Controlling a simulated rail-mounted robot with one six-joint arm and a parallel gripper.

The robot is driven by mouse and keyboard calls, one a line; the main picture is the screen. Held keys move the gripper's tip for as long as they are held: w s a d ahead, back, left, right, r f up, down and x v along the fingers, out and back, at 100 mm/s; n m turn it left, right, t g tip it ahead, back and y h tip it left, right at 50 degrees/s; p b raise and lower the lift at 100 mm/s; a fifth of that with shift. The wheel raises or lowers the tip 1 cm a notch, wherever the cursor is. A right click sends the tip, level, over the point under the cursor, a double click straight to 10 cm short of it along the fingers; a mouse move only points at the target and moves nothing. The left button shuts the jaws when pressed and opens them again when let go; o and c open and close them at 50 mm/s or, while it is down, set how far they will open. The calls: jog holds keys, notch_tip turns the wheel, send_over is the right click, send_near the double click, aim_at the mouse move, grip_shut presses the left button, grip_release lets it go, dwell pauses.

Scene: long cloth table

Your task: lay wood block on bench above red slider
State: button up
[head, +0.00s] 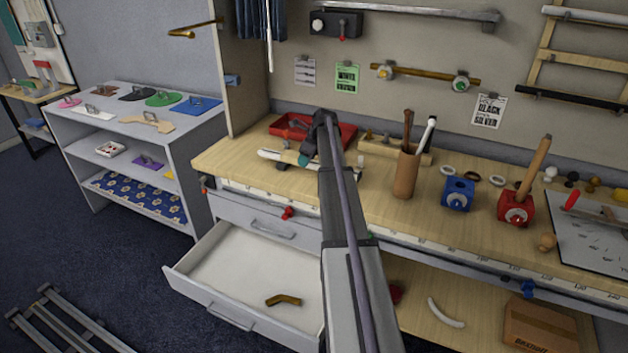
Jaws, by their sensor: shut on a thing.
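My gripper (307,157) is over the left part of the wooden bench (360,205), in front of a red tray. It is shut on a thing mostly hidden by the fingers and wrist. A pale long piece (272,155) shows at the fingertips. I cannot tell whether it is the wood block or whether it touches the bench. A ruled strip runs along the bench's front edge. A red slider (288,213) sits on this edge, below and left of my gripper.
The red tray (345,133) lies behind my gripper. A brown holder (406,175) with tall tools, a blue block (457,193) and a red block (514,209) stand to the right. An open drawer (180,287) juts out below. The front left bench top looks clear.

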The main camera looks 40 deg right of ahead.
aim_at(303, 187)
jog(key=shift+a, duration=0.15)
notch_tip(303, 187, down, 10)
jog(key=b, duration=1)
jog(key=shift+w+f, duration=0.1)
jog(key=shift+f, duration=0.15)
jog(key=shift+r, duration=0.3)
jog(key=shift+f, duration=0.15)
jog(key=o, duration=0.9)
jog(key=shift+o, duration=0.2)
